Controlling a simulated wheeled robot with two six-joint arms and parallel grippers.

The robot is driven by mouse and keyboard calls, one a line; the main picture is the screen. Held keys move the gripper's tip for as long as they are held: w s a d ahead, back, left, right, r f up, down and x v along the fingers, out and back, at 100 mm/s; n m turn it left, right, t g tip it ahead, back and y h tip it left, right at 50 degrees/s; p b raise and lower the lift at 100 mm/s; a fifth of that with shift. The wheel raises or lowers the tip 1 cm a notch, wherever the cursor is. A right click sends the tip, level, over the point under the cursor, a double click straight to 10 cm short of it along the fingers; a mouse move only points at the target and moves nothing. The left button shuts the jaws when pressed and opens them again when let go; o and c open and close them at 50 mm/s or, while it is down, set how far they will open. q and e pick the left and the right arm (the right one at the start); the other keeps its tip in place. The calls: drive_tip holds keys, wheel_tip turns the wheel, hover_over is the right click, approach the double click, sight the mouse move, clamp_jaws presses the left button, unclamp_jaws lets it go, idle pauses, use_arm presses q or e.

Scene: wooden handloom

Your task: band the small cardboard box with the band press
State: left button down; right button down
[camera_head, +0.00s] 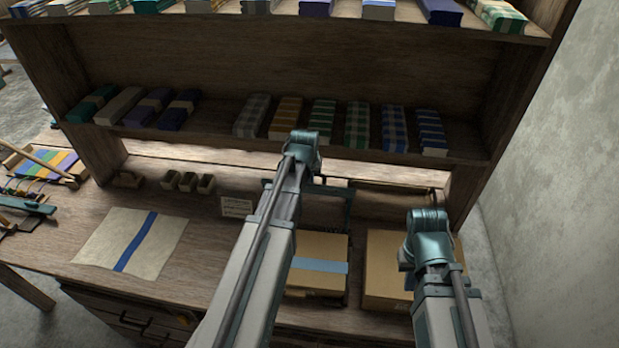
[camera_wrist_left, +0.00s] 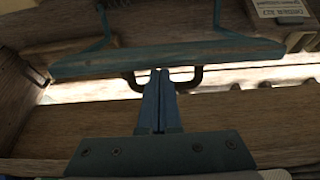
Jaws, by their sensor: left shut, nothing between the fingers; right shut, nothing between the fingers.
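The small cardboard box (camera_head: 319,249) sits on the bench behind my left forearm, with a light blue strip (camera_head: 321,265) across its top. The teal frame of the band press (camera_head: 347,193) stands behind it, partly hidden by my arm. My left gripper (camera_wrist_left: 160,74) is shut and empty, its tips beside the press's teal crossbar (camera_wrist_left: 175,58) and a dark curved handle (camera_wrist_left: 196,78). I cannot tell if they touch. In the head view my arm hides those fingers. My right gripper (camera_head: 428,240) is above the right-hand box, its fingertips hidden by the wrist.
A larger cardboard box (camera_head: 385,253) stands at right. A printed card (camera_head: 236,207) stands left of the press. A cream cloth with a blue stripe (camera_head: 135,240) lies at left, near small blocks (camera_head: 187,182). Shelves (camera_head: 220,143) of folded cloths overhang the bench's back.

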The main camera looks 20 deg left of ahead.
use_arm(q)
drive_tip(key=shift+r, duration=0.1)
drive_tip(key=p+v, duration=1.3)
drive_tip(key=v, duration=0.1)
drive_tip(key=w+a+f+t+b, duration=0.1)
drive_tip(key=w+a+f+b, duration=0.1)
drive_tip(key=w+f+b, duration=0.3)
drive_tip(key=shift+w+t+b, duration=0.3)
drive_tip(key=shift+b, duration=0.2)
drive_tip(key=shift+a, duration=0.1)
drive_tip(key=b+x, duration=0.8)
drive_tip(key=x, duration=0.2)
drive_tip(key=shift+b, duration=0.3)
drive_tip(key=shift+a+r, duration=0.1)
drive_tip(key=shift+s, duration=0.1)
